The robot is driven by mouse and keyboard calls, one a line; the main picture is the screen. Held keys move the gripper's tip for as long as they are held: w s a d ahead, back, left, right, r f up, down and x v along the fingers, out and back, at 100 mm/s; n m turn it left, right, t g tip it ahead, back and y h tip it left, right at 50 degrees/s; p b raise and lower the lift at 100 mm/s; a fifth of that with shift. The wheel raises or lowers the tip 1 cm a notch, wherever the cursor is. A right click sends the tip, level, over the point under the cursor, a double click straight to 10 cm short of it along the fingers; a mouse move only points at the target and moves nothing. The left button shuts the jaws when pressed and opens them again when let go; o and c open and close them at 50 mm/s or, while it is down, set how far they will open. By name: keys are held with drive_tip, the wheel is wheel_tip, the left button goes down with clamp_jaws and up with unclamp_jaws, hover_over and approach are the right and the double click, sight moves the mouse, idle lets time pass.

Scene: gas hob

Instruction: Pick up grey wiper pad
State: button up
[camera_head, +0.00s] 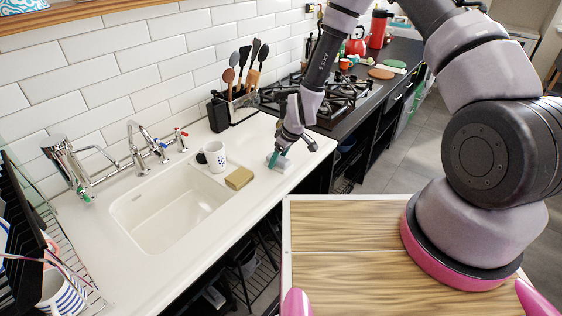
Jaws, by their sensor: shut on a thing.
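The grey wiper pad (284,164) is at the white counter, to the right of the sink and near the counter's front edge. My gripper (277,157) points down at it and is shut on it; a teal part shows at the fingers. The fingers cover part of the pad. I cannot tell whether the pad touches the counter or is slightly above it.
The gas hob (325,97) lies beyond my gripper.

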drive_tip(key=shift+r, duration=0.1)
wheel_tip(320, 180, up, 10)
idle(0.5)
